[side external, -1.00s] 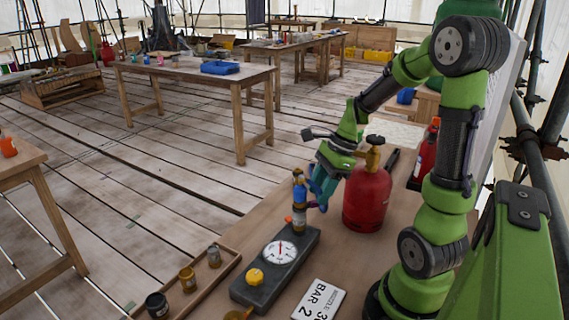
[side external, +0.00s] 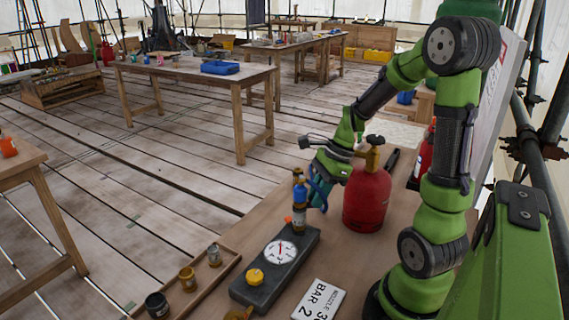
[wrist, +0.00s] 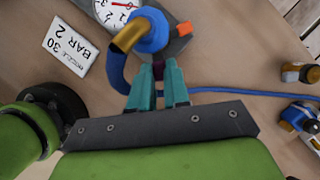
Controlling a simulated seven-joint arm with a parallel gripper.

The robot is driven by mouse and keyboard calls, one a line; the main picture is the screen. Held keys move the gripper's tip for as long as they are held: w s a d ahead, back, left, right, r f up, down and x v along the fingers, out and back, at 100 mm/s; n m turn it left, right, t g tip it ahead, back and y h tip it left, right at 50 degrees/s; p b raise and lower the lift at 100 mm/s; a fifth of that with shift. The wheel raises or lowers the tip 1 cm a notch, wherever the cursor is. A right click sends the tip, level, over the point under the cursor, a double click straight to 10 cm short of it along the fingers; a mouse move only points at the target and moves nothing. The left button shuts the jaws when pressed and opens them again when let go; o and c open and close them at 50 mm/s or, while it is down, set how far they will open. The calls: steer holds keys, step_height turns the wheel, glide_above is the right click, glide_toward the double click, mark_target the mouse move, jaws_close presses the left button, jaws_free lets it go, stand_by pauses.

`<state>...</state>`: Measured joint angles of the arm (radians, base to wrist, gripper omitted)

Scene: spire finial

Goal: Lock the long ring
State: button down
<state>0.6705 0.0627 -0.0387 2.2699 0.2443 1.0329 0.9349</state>
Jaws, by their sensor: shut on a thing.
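An upright fitting with a blue body (side external: 299,192) and a dark and brass lower part stands at the far end of the grey gauge block (side external: 262,282). In the wrist view the fitting shows a blue collar (wrist: 152,32) and a brass cylinder (wrist: 129,36). A blue hose (wrist: 117,72) curves away from it. My gripper (wrist: 159,76), with teal fingers, is shut on a small dark purple piece (wrist: 158,68) beside the blue collar. In the side view my gripper (side external: 318,192) is just right of the fitting. I cannot tell which part is the long ring.
A red gas cylinder (side external: 367,197) stands close to the right of my gripper. A white card (side external: 319,299) reading BAR 2 lies in front. A wooden tray (side external: 228,264) with small jars is at the left. The blue hose runs right under my fingers.

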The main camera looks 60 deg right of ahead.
steer(key=shift+d, duration=0.1)
steer(key=shift+w+n+g, duration=0.95)
steer(key=shift+w+n, duration=0.05)
steer(key=shift+n, duration=1.65)
steer(key=shift+w+n+g, duration=1)
steer(key=shift+n, duration=1.7)
steer(key=shift+w+n+g, duration=0.95)
steer(key=shift+w+n, duration=0.05)
steer(key=shift+n, duration=1.65)
steer(key=c, duration=1.1)
jaws_free()
steer(key=shift+r, duration=0.1)
